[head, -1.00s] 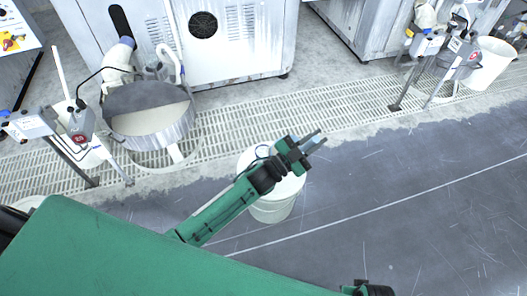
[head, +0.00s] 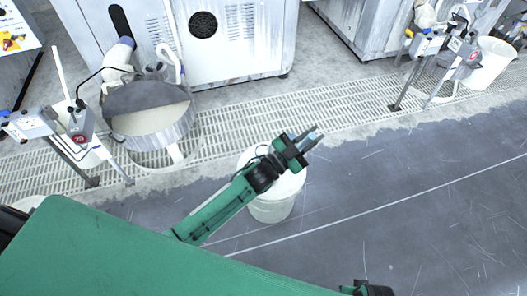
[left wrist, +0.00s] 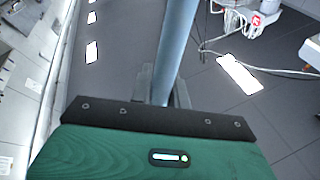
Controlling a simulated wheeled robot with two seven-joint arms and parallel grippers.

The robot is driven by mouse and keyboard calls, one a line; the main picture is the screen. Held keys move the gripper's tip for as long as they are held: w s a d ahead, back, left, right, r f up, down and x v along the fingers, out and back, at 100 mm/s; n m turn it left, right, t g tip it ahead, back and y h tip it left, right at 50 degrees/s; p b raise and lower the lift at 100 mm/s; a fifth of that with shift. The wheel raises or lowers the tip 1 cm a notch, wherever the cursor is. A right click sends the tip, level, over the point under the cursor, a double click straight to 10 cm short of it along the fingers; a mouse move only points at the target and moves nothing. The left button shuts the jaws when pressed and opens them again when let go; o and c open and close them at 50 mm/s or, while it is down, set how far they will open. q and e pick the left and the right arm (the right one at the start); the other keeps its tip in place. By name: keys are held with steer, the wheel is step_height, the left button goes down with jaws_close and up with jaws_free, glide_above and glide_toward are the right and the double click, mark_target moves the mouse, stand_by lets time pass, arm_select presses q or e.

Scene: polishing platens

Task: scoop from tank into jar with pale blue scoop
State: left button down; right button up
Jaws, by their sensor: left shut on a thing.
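My left gripper (head: 312,136) reaches over the white tub on the floor and is shut on a pale blue shaft, which looks like the scoop's handle. In the left wrist view this pale blue scoop (left wrist: 176,45) runs up from between the dark fingers (left wrist: 160,92) and out at the top edge; its bowl is not seen. The tank (head: 152,125), a round metal vessel with milky contents, stands at the left, well apart from the gripper. No jar can be told for sure.
The white tub (head: 272,208) stands by the floor grating (head: 235,130). Metal machines (head: 235,45) line the back. A stand with a red button (head: 78,130) is beside the tank. A white bucket (head: 490,65) is at the far right. The dark floor (head: 430,200) is clear.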

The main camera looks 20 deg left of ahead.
arm_select(q)
steer(key=shift+a+r, duration=0.15)
steer(key=shift+r, duration=0.05)
steer(key=shift+a+r, duration=0.15)
steer(key=shift+a, duration=0.15)
arm_select(e)
steer(key=shift+s, duration=0.4)
arm_select(q)
steer(key=shift+a+n+t, duration=0.15)
steer(key=shift+n+t, duration=0.15)
arm_select(e)
steer(key=shift+w+r, duration=0.2)
arm_select(q)
steer(key=shift+a+r, duration=0.15)
steer(key=shift+a, duration=0.15)
arm_select(e)
steer(key=shift+w+r, duration=0.15)
steer(key=shift+w, duration=0.2)
arm_select(q)
steer(key=shift+a+r, duration=0.1)
steer(key=shift+a, duration=0.1)
arm_select(e)
steer(key=shift+s, duration=0.2)
arm_select(q)
steer(key=shift+a+b, duration=0.1)
steer(key=shift+b, duration=0.2)
arm_select(e)
steer(key=shift+s+r, duration=0.1)
steer(key=shift+s, duration=0.15)
